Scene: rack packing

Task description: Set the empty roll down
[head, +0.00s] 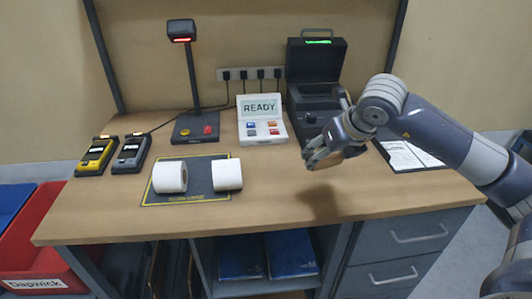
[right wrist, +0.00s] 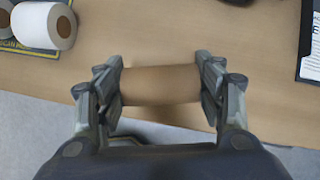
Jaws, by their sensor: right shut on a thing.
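The empty roll, a brown cardboard core (right wrist: 160,85), is held end to end between the fingers of my right gripper (right wrist: 160,88). In the head view my right gripper (head: 320,158) is above the right part of the wooden table, with a shadow on the tabletop below it. The roll (head: 327,162) shows only partly there, as the fingers cover much of it. Whether the roll touches the table cannot be told for sure, but it looks raised. My left gripper is in neither view.
A READY console (head: 262,128), a black open-lidded printer (head: 316,80), a lamp-like scanner (head: 190,90) and two handheld devices (head: 97,155) line the back. A clipboard (head: 405,158) lies right. The front middle table is clear.

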